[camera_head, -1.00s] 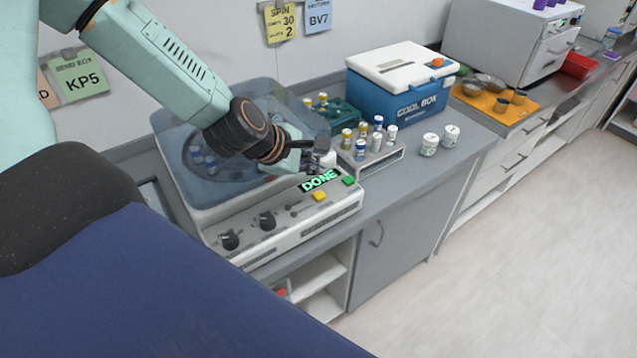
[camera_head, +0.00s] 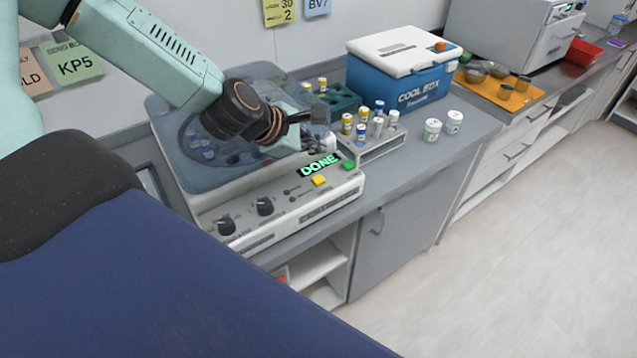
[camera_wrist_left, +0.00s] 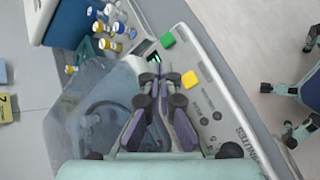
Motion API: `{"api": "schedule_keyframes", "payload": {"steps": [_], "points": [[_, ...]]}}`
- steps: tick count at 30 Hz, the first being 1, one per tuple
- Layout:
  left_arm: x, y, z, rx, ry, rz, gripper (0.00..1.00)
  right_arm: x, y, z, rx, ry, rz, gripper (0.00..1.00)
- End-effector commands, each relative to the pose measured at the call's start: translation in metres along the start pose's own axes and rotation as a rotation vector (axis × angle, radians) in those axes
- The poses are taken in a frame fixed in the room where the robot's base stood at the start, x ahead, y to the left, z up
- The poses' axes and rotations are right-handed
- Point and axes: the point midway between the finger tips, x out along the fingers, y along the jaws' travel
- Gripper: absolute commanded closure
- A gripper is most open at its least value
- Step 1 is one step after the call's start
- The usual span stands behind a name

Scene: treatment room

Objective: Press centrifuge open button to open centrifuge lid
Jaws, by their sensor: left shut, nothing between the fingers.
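The centrifuge (camera_head: 275,215) stands on the counter, its translucent lid (camera_head: 178,125) down over the rotor. Its front panel has a display (camera_head: 320,165) reading DONE, a yellow button (camera_head: 319,181) and a green button (camera_head: 348,164). The wrist view also shows the yellow button (camera_wrist_left: 189,79) and green button (camera_wrist_left: 167,40). My left gripper (camera_head: 318,136) is shut and empty, above the lid's right part, behind the display. In the wrist view its fingertips (camera_wrist_left: 154,76) point toward the panel, left of the yellow button and covering part of the display. My right gripper is not in view.
A white rack (camera_head: 380,150) with several capped vials stands right of the centrifuge, with a green rack (camera_head: 342,100) behind. A blue cool box (camera_head: 400,85) is further back. Two white jars (camera_head: 432,130) stand near the counter edge. The two control knobs (camera_head: 264,206) sit on the panel's left.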

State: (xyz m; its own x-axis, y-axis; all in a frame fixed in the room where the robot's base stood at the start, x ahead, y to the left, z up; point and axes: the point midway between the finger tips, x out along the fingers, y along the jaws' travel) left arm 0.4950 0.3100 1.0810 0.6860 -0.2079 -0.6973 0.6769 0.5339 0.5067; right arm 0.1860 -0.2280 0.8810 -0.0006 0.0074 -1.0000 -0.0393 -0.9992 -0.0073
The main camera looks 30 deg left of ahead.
Motion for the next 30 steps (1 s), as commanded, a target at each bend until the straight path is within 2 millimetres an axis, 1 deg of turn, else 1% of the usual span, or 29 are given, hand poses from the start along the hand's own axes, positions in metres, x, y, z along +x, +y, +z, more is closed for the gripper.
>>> {"api": "schedule_keyframes", "payload": {"steps": [1, 9, 15, 19, 30], "points": [[0.008, -0.006, -0.006, 0.001, 0.0, 0.0, 1.0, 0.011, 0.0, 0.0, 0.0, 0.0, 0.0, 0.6], [0.028, -0.021, -0.021, 0.0, 0.0, 0.0, 1.0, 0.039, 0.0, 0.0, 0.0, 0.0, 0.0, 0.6], [0.04, -0.029, -0.029, -0.001, 0.0, 0.001, 1.0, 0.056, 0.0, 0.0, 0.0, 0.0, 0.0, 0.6], [0.043, -0.031, -0.032, 0.0, 0.0, 0.001, 1.0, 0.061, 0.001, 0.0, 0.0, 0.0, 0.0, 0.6], [0.042, -0.031, -0.031, 0.0, 0.0, 0.001, 1.0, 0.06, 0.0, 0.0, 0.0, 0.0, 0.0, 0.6]]}}
